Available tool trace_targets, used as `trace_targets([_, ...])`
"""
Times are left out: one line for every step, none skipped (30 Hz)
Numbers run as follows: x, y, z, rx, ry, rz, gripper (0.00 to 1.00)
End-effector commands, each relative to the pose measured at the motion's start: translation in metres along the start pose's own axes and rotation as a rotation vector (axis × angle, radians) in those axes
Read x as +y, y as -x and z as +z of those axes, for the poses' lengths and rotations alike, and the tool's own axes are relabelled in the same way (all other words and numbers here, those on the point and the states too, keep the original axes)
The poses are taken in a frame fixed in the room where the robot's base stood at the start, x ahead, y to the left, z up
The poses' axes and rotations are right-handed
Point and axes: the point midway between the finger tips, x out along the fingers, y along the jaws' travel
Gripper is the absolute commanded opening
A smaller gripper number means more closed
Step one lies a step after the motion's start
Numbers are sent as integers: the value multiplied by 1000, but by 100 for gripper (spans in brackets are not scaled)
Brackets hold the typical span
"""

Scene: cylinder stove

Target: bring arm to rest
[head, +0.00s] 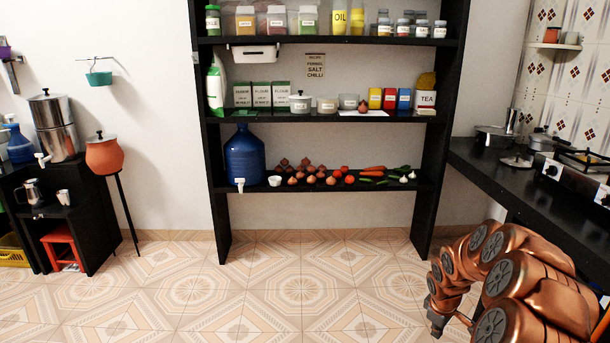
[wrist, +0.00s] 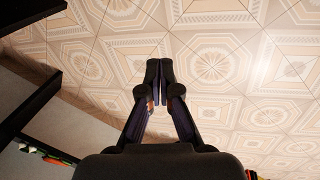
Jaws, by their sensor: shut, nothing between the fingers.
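My gripper (wrist: 152,75) shows in the wrist view with its two dark fingers together and nothing between them. Tiled floor lies beyond the fingertips. In the head view my copper-coloured arm is bent at the lower right, beside the black counter. The gripper end (head: 437,318) is low, small and partly hidden there, in front of the floor. It appears to touch nothing.
A black shelf rack (head: 222,218) with jars, boxes and vegetables stands against the back wall. A black counter (head: 543,186) with a stove (head: 570,172) runs along the right. A black stand (head: 98,215) is at the left. The tiled floor (head: 250,290) between is clear.

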Motion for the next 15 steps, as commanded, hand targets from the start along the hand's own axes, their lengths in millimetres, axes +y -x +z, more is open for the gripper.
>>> trace_targets([-8, 28, -5, 8, -10, -10, 0])
trace_targets([-12, 40, -7, 10, -19, -16, 0])
trace_targets([-19, 55, -9, 12, -29, -25, 0])
trace_targets([-24, 67, -10, 14, -37, -30, 0])
trace_targets([-29, 79, -11, 15, -45, -35, 0])
trace_targets([-37, 94, -11, 14, -55, -46, 0])
trace_targets([-44, 104, -11, 11, -63, -54, 0])
trace_targets([-50, 115, -10, 10, -71, -61, 0])
trace_targets([-57, 130, -10, 9, -81, -67, 0])
trace_targets([-62, 141, -9, 8, -91, -73, 0])
trace_targets([-68, 152, -8, 6, -98, -77, 0])
trace_targets([-75, 166, -7, 5, -110, -84, 0])
trace_targets([-81, 177, -5, 2, -118, -90, 0])
trace_targets([-88, 186, -2, -3, -126, -98, 0])
trace_targets([-96, 199, 1, -10, -138, -105, 0])
